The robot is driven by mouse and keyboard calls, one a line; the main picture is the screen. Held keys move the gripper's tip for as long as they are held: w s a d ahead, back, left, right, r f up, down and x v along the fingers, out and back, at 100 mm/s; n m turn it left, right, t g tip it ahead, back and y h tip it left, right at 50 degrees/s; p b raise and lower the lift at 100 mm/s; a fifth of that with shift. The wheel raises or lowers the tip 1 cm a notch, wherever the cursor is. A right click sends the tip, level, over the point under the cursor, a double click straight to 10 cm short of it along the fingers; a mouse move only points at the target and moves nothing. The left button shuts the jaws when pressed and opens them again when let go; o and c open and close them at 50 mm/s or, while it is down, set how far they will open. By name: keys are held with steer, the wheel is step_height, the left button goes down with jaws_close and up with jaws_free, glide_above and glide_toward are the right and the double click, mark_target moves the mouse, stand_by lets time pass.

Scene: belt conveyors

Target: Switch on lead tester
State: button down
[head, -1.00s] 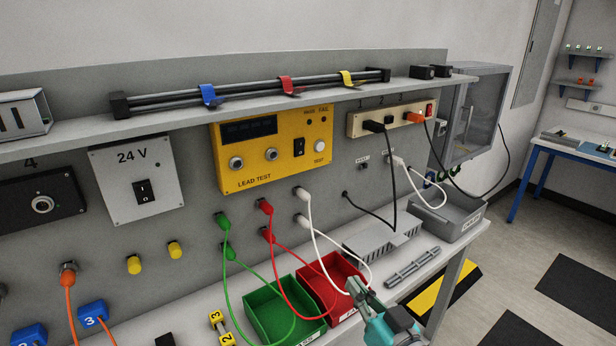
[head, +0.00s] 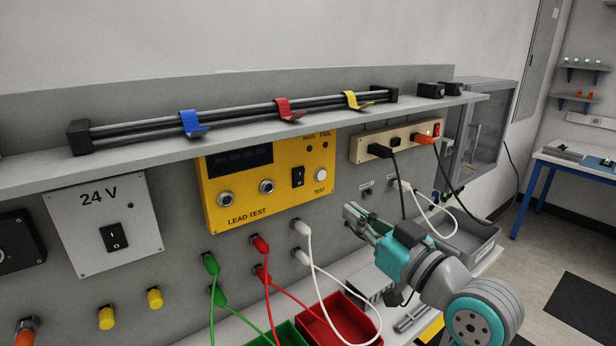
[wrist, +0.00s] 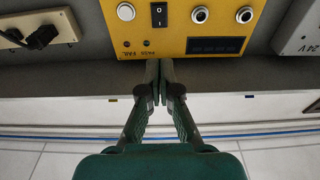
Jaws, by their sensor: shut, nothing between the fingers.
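The lead tester is a yellow panel (head: 225,198) marked LEAD TEST, mounted on the grey back wall. It has a dark display, two round sockets, a black rocker switch (head: 298,177) and a white TEST button (head: 320,175). My gripper (head: 352,212) is shut and empty, in front of the wall to the lower right of the panel. In the wrist view the panel (wrist: 180,40) appears upside down, with its rocker switch (wrist: 159,14) at the top. There the shut fingertips (wrist: 159,66) appear below the switch, apart from it. The display looks dark.
A shelf (head: 240,137) with blue, red and yellow clips juts out above the panel. A power strip (head: 365,147) with plugs is to the right. White leads (head: 318,275), red leads and green leads hang below, over the red bin (head: 340,315) and green bin.

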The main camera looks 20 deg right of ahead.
mark_target(300, 172)
steer(key=x, duration=1.4)
steer(key=shift+w+a+r, duration=0.1)
steer(key=shift+w+r, duration=0.05)
steer(key=shift+w, duration=0.1)
stand_by(0.4)
